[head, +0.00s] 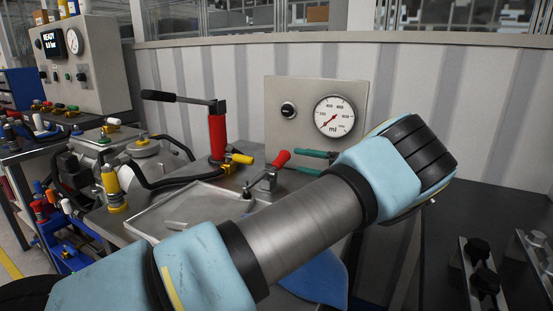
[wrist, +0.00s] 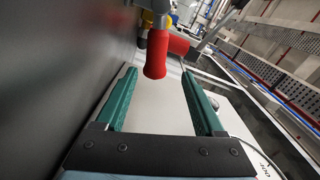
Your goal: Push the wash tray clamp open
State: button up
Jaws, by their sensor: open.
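The wash tray (head: 203,201) is a shallow grey metal tray on the bench, partly hidden by my arm. Its clamp (head: 266,182) stands at the tray's right edge, with a red-gripped handle (head: 281,159) tilted up to the right. My gripper (head: 287,161) has two green fingers pointing left at the clamp, and it is open. In the wrist view the red handle grip (wrist: 155,55) appears between the fingertips of my gripper (wrist: 158,74). I cannot tell whether a finger touches it.
A red hand pump (head: 217,136) with a long black lever stands behind the tray. A gauge panel (head: 270,105) is behind my gripper. Black knobs (head: 478,250) sit at lower right.

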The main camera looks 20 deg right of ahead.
aim_at(278, 164)
jog(key=shift+d+f, duration=0.2)
jog(key=shift+f, duration=0.15)
jog(key=p+x, duration=0.3)
jog(key=x, duration=0.7)
jog(key=shift+r, duration=0.2)
jog(key=shift+w+a+f+p, duration=0.15)
jog(key=shift+w+a+p, duration=0.05)
jog(key=shift+w+p, duration=0.1)
grip_shut()
dwell(0.6)
